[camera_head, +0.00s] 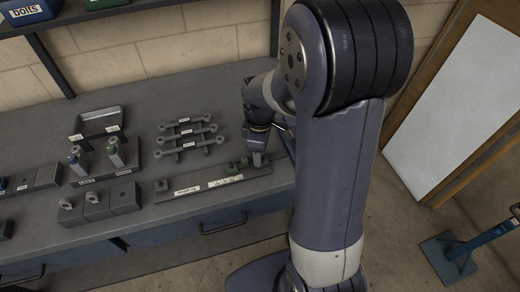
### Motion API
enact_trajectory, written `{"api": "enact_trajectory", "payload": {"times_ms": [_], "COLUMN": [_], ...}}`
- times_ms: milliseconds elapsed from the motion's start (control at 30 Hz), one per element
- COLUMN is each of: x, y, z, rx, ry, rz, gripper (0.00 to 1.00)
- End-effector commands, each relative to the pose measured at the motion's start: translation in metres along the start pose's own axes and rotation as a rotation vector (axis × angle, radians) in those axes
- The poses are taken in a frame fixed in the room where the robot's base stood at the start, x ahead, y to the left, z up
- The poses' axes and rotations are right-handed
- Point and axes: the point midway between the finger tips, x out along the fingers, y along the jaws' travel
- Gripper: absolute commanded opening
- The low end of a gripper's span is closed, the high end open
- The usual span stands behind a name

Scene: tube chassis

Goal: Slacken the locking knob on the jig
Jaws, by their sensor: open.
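The jig (213,186) is a long dark flat bar with white labels, lying along the front right of the grey bench. My gripper (258,160) points down at the right part of the jig, close beside the green parts. Its fingers are small here, and I cannot tell whether they touch anything. My arm hides the bench's right end.
A rack of labelled rods (188,136) lies behind the jig. Grey blocks with rings (98,204) and a stand with small bottles (116,155) are to the left. A shelf with bins (28,12) hangs above. A blue stand (448,255) is on the floor at right.

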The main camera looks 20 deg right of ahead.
Motion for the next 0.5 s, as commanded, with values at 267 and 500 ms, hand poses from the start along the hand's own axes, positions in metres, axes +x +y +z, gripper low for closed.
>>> {"api": "enact_trajectory", "payload": {"times_ms": [267, 500], "x": [-0.034, -0.082], "y": [0.001, 0.001], "z": [-0.001, 0.000], "rx": [0.000, 0.000], "ry": [0.003, 0.003], "rz": [0.006, 0.005], "gripper": [0.47, 0.47]}}
